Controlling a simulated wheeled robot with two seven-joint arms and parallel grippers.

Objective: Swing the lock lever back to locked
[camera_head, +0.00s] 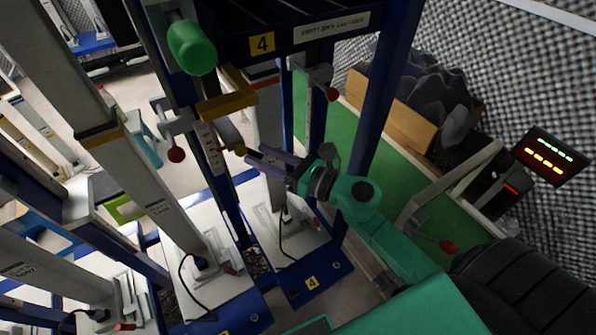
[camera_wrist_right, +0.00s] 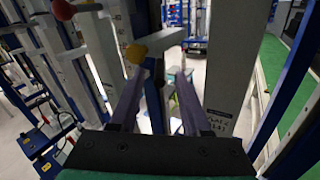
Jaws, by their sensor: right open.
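A lever with a yellow ball knob (camera_head: 240,150) sits on the blue and grey frame in the head view. The knob also shows in the wrist view (camera_wrist_right: 136,53), at the end of a pale bar. Whether this is the lock lever, and its exact position, I cannot tell. My right gripper (camera_head: 255,156) is open, its purple fingers pointing left with the tips close to the yellow knob. In the wrist view the gripper (camera_wrist_right: 159,75) has a gap between its fingers, and the knob is just above the left fingertip. I see no grip on it. My left gripper is out of view.
Red-knobbed levers (camera_head: 176,155) and (camera_head: 332,94) stand close by. A green cylinder (camera_head: 192,47) and a yellow bracket (camera_head: 228,95) are above. Blue posts crowd the area. A cardboard box of dark foam (camera_head: 395,107) and a lit display (camera_head: 549,156) are at right.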

